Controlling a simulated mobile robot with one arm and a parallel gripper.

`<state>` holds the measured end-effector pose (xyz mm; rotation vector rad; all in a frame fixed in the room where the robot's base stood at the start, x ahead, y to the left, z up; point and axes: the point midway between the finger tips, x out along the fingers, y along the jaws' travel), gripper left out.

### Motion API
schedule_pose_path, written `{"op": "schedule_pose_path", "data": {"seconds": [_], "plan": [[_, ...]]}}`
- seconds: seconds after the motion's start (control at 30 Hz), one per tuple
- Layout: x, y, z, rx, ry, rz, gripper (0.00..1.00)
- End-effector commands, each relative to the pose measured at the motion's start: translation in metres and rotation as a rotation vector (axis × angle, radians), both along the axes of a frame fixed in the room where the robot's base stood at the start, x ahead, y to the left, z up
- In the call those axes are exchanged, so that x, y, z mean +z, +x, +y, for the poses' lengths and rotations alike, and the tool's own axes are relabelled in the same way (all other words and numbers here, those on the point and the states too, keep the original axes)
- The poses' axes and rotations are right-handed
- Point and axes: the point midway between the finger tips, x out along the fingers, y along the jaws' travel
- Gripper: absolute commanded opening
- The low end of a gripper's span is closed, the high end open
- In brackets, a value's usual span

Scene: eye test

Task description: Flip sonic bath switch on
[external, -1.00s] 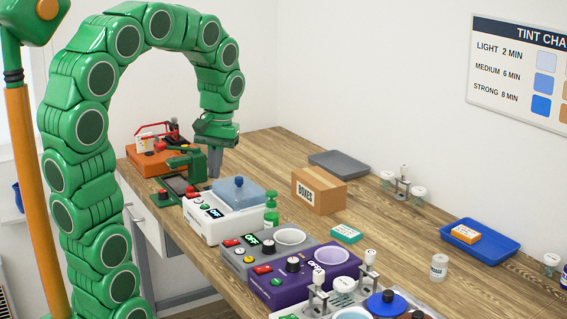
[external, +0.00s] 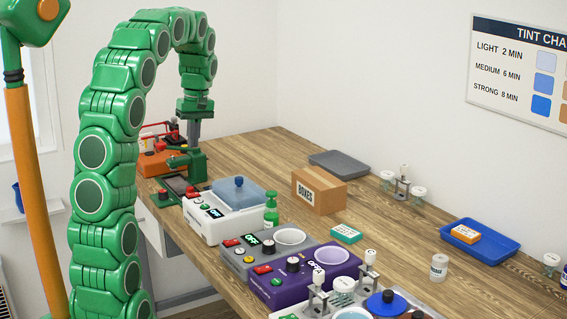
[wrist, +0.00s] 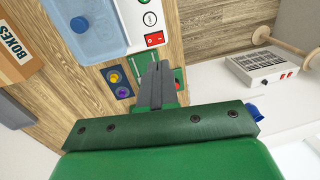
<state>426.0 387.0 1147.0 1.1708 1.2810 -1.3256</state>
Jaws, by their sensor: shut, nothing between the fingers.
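The sonic bath appears to be the white box (external: 207,229) with a clear blue lid and blue knob, standing on the wooden bench. Its small display (external: 210,211) looks like it reads ON, though the lettering is tiny. Its red rocker switch (wrist: 154,39) shows at the box's corner in the wrist view. My gripper (external: 194,143) is shut and empty, pointing down above the green stand behind the bath. In the wrist view its grey fingertips (wrist: 160,66) are close below the switch in the picture, apart from it.
A green stand (external: 196,163) and an orange machine (external: 155,165) are behind the bath. A green bottle (external: 271,208), a grey unit (external: 240,262) and a purple unit (external: 277,290) stand nearer the camera. A cardboard box (external: 319,191) is to the right.

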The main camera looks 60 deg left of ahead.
Motion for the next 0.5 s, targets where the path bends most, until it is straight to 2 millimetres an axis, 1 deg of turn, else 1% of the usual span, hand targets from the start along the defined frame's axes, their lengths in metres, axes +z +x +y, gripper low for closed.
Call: {"op": "schedule_pose_path", "data": {"seconds": [0.03,0.17,0.5], "plan": [[-0.0011,-0.0004,0.0054,0.014,0.002,0.000,0.00],[-0.0018,-0.0007,0.0118,0.032,0.004,0.000,0.00],[-0.0018,-0.0007,0.0122,0.034,0.005,0.000,0.00]]}}
